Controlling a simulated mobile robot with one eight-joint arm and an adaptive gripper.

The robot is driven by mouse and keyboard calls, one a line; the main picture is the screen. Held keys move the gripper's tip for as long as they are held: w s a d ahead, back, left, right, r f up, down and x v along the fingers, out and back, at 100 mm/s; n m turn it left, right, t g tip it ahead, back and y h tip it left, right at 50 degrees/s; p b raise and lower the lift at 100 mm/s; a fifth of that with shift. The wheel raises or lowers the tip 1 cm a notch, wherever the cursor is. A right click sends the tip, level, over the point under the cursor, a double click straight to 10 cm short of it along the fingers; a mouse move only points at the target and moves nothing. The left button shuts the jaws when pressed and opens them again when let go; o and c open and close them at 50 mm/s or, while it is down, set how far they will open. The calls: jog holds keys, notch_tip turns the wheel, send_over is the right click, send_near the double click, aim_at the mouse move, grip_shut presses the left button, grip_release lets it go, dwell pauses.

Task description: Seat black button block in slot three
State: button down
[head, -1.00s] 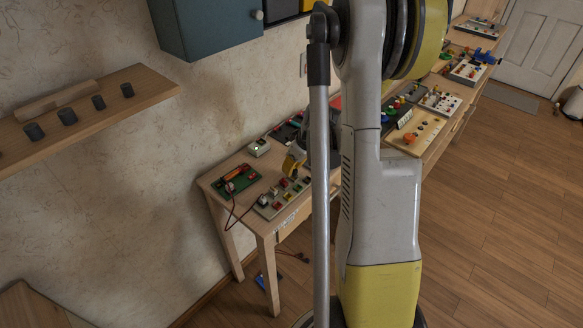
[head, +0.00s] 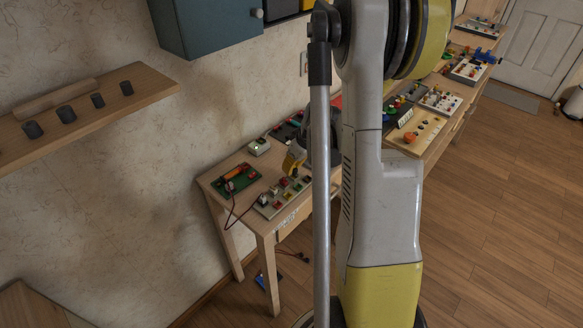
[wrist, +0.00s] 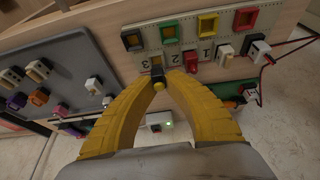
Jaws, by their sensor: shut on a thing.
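In the wrist view, my gripper (wrist: 159,76) has its two yellow fingers closed together on the small black button block (wrist: 157,69). The block is at the edge of the grey slot panel (wrist: 190,42), beside the printed numeral 3 and left of the numeral 2. I cannot tell whether it is down in the slot or just above it, as the fingertips cover its lower part. A red block (wrist: 190,61) and a white block (wrist: 225,53) stand further right along the same row. In the head view my gripper (head: 294,163) is over the panel (head: 285,196), partly hidden by my arm.
A dark grey board (wrist: 62,70) with several coloured pieces lies left of the fingers. A small box with a green light (wrist: 160,120) is close behind them. A green board (head: 237,179) and a red wire are near the table's left end.

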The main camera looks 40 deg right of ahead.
jog(key=shift+f+b, duration=0.85)
jog(key=shift+f, duration=0.15)
jog(key=c, duration=1.4)
grip_release()
jog(key=shift+r+p, duration=1.8)
jog(key=shift+r, duration=0.75)
